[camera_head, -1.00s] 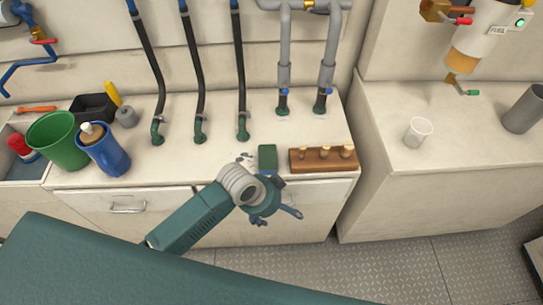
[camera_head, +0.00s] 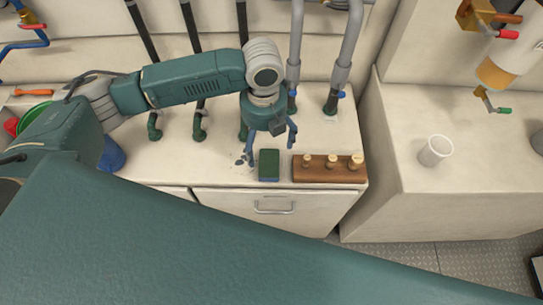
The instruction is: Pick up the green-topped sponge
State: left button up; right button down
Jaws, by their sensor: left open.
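The green-topped sponge (camera_head: 269,165) lies on the white counter (camera_head: 220,165) near its front edge, just left of a wooden block. Its top is dark green and a blue lower part shows at its front side. My left gripper (camera_head: 272,145) hangs from my left arm, which comes in from the left, and points down above and just behind the sponge. Its blue fingers are spread and hold nothing. I cannot tell whether a finger touches the sponge. My right gripper is not in view.
The wooden block (camera_head: 326,169) with upright pegs stands right of the sponge. Dark hoses and grey pipes (camera_head: 345,60) rise behind. A white cup (camera_head: 435,150) stands on the right-hand counter (camera_head: 420,190). A blue cup (camera_head: 112,155) is partly hidden by my arm.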

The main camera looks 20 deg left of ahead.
pick_arm(q)
send_over(265, 162)
notch_tip(265, 162, down, 4)
jog(key=shift+w+f, duration=0.1)
jog(key=shift+f, duration=0.15)
jog(key=f+p, duration=0.2)
jog(key=f, duration=0.3)
jog(key=shift+s, duration=0.2)
jog(key=shift+f, duration=0.2)
jog(key=c, duration=0.8)
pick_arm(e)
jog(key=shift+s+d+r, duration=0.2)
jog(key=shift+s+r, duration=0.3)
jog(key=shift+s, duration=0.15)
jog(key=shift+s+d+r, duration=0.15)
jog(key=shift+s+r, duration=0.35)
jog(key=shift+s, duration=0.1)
